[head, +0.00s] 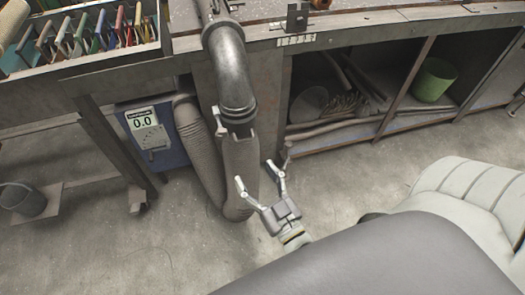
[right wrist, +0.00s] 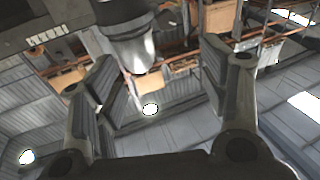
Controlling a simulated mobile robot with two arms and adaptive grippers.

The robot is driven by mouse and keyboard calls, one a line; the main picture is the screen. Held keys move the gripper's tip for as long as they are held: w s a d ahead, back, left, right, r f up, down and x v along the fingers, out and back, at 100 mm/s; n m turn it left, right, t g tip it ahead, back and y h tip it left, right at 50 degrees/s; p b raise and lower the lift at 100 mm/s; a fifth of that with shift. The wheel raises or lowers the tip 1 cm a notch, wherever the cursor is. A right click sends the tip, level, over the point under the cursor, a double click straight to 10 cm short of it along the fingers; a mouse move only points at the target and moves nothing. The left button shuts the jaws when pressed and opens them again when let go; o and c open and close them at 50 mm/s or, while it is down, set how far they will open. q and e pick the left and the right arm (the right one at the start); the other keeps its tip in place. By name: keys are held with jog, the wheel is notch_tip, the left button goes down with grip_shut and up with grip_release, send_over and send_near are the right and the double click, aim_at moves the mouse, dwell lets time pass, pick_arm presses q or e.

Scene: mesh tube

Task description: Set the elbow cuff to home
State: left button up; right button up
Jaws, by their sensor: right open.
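The elbow (head: 232,65) is a dark grey pipe that curves down over the bench edge. The cuff (head: 238,117) is the ring at its lower end, with a small tab on its left. A ribbed mesh hose (head: 240,175) hangs below it and loops back toward a blue unit. My right gripper (head: 254,172) is open and empty, below and slightly right of the cuff, in front of or beside the hose. In the right wrist view the pipe's lower end (right wrist: 132,45) shows above and beyond the open fingers (right wrist: 155,78). My left gripper is out of view.
The blue unit (head: 152,135) with a 0.0 display stands under the bench (head: 90,75). A tool tray (head: 90,45) is on the bench at left. Shelves with a green bin (head: 434,80) are at right. A bucket (head: 22,202) is at far left. The floor is open.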

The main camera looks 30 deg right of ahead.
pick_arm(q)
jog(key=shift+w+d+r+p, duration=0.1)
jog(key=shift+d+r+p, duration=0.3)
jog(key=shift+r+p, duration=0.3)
pick_arm(e)
jog(key=shift+s+a+f, duration=0.1)
jog(key=shift+s, duration=1.4)
jog(key=shift+s+a+f, duration=0.1)
jog(key=shift+s, duration=1.35)
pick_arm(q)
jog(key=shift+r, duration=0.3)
